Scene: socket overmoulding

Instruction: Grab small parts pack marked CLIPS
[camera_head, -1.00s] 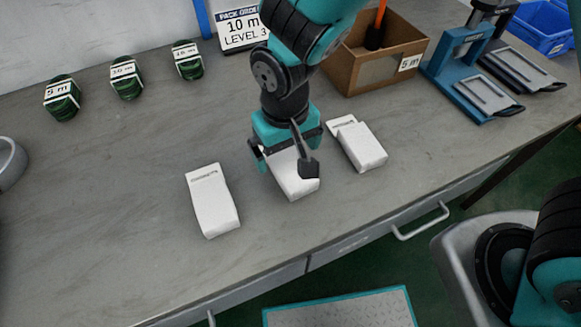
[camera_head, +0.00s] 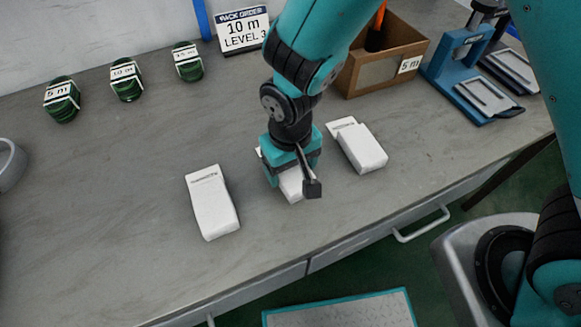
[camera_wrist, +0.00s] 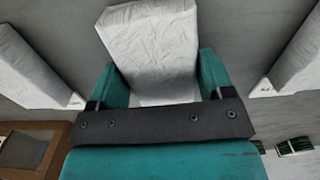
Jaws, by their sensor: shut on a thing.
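Three white packs lie in a row on the grey bench. My gripper (camera_head: 291,172) is over the middle pack (camera_head: 291,187) and shut on it, with the fingers at its two sides. In the wrist view the pack (camera_wrist: 152,45) sits between the teal fingers of my gripper (camera_wrist: 160,85). The left pack (camera_head: 212,203) and the right pack (camera_head: 361,148) lie apart from my gripper. Printing on the packs is too small to read, so I cannot tell which one is marked CLIPS. Whether the held pack still touches the bench is unclear.
Green coils (camera_head: 62,98) stand at the back left, near a sign (camera_head: 243,29) reading 10 m, LEVEL 3. A cardboard box (camera_head: 384,72) and a blue fixture (camera_head: 462,75) stand behind the right pack.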

